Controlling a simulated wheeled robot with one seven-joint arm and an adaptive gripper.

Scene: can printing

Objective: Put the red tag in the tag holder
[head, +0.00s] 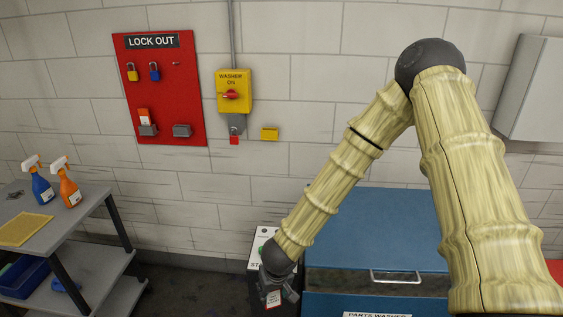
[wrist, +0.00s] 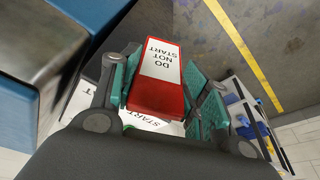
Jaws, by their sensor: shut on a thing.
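A red tag (wrist: 158,75) with a white "DO NOT START" label sits between the green-padded fingers of my gripper (wrist: 165,90) in the wrist view. In the head view my gripper (head: 281,291) points down at the bottom centre, and the red-and-white tag (head: 273,299) shows at its fingers. I cannot tell for sure which thing is the tag holder. The red LOCK OUT board (head: 160,85) carries a grey holder (head: 148,130) with a red-and-white tag in it and an empty-looking grey holder (head: 181,131). A small yellow holder-like box (head: 270,133) is on the wall.
A white box with "START" lettering (head: 262,240) stands just behind my gripper, beside the blue parts washer (head: 375,230). A yellow washer switch (head: 234,92) is on the wall, with a red padlock (head: 234,140) below it. A grey cart (head: 85,215) with spray bottles stands left.

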